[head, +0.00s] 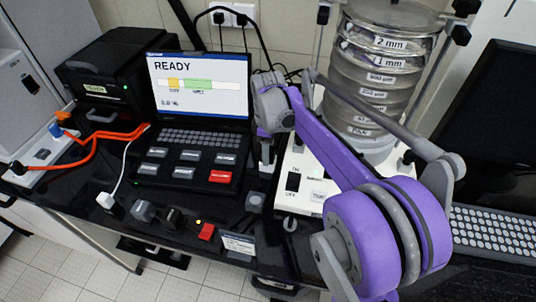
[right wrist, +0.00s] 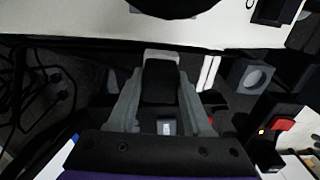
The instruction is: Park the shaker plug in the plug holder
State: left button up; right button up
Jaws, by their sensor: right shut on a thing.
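My right gripper (head: 268,165) points down in the gap between the laptop and the sieve shaker (head: 372,85). In the right wrist view its two grey fingers (right wrist: 160,95) are shut on a black block-like thing (right wrist: 160,82), which looks like the shaker plug. Its lower end is hidden. The grey plug holder (right wrist: 250,75), a block with a round hole, stands to the right of the fingers in that view, apart from the held plug. In the head view the holder (head: 255,201) is near the bench's front edge. My left gripper is not in view.
The laptop (head: 200,85) reads READY, left of my gripper. A wall socket plate (head: 232,14) holds black plugs. Loose dark cables (right wrist: 45,85) lie left in the wrist view. A red switch (head: 207,232) and small blocks line the front edge. A keyboard (head: 495,230) is right.

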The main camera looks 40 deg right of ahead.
grip_shut()
jog(key=shift+r, duration=0.1)
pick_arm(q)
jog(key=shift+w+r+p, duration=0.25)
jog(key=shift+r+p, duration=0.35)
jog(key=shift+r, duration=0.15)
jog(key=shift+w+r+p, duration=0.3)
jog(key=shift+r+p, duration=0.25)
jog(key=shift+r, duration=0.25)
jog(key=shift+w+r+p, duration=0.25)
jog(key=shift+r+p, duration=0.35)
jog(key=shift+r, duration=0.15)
pick_arm(e)
jog(key=shift+r, duration=2.95)
jog(key=shift+r+p, duration=0.75)
jog(key=shift+r, duration=0.75)
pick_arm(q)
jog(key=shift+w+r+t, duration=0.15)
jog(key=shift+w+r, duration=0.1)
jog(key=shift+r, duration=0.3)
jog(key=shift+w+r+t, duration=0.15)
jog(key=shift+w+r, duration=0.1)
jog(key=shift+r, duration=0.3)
